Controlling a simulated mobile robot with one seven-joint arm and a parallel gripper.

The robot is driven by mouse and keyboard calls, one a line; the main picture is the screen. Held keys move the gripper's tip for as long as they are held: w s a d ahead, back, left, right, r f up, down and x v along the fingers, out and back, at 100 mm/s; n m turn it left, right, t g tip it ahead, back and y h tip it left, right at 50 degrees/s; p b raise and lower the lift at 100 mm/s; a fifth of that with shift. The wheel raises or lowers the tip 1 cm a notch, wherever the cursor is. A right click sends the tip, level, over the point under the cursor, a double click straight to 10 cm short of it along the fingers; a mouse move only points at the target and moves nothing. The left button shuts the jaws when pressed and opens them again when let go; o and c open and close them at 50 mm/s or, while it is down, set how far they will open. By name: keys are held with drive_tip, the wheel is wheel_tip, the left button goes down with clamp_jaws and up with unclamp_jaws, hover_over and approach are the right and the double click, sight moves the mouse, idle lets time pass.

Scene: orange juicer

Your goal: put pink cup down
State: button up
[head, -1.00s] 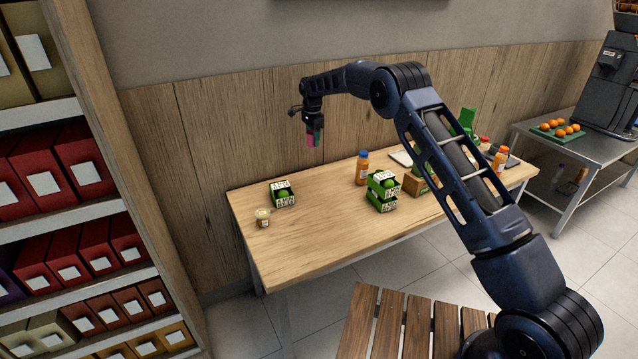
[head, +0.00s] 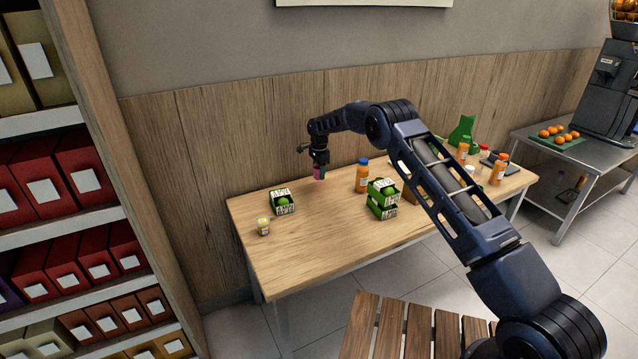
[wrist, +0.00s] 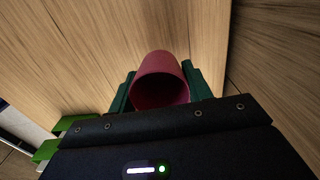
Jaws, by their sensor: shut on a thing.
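The pink cup (wrist: 161,66) is held between the green fingers of my gripper (wrist: 160,92) in the wrist view, its dark open mouth facing the camera. In the head view the cup (head: 317,173) is small and partly covered by my gripper (head: 320,168). It is upright at the back of the wooden table (head: 300,245), close to the wall. I cannot tell whether its base touches the tabletop.
An orange juice bottle (head: 362,177) and green boxes (head: 382,199) stand right of the cup. The front left tabletop is clear.

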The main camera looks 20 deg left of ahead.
sight(319, 189)
drive_tip(key=shift+f, duration=2.9)
drive_tip(key=shift+f, duration=0.2)
drive_tip(key=o, duration=0.9)
drive_tip(key=shift+o, duration=0.2)
drive_tip(key=shift+r, duration=0.1)
wheel_tip(319, 189, up, 12)
drive_tip(key=shift+r, duration=0.1)
